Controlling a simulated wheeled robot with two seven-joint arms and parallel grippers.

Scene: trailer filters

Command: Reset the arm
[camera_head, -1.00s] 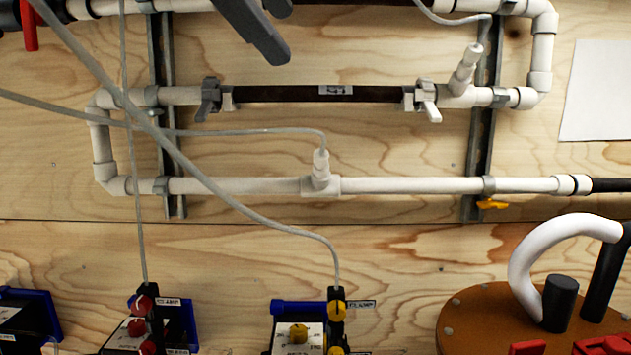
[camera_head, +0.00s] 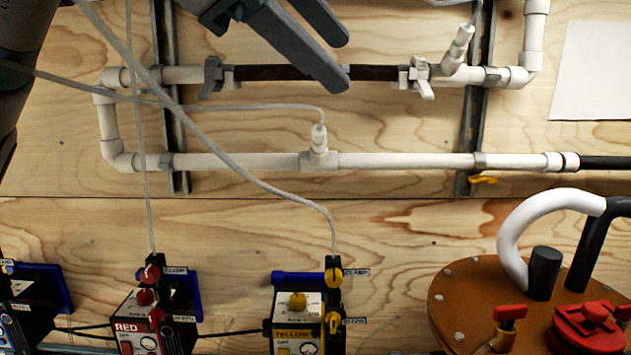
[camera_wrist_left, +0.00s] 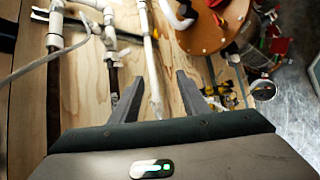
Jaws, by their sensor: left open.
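My left gripper (camera_head: 338,55) comes in from the upper left in the head view, in front of the upper part of the pipe panel. Its two grey fingers are spread apart with nothing between them. In the left wrist view the open fingers (camera_wrist_left: 160,100) also show, with a white pipe (camera_wrist_left: 152,60) beyond the gap. One finger covers part of the dark filter section (camera_head: 270,73) of the middle pipe line. My right gripper is not in view.
White pipes (camera_head: 240,161) run across a plywood wall. Grey tubes hang down to a red-labelled box (camera_head: 135,315) and a yellow-labelled box (camera_head: 297,305). A brown round lid (camera_head: 450,300) with red valves stands at the lower right. White paper (camera_head: 592,70) hangs at the right.

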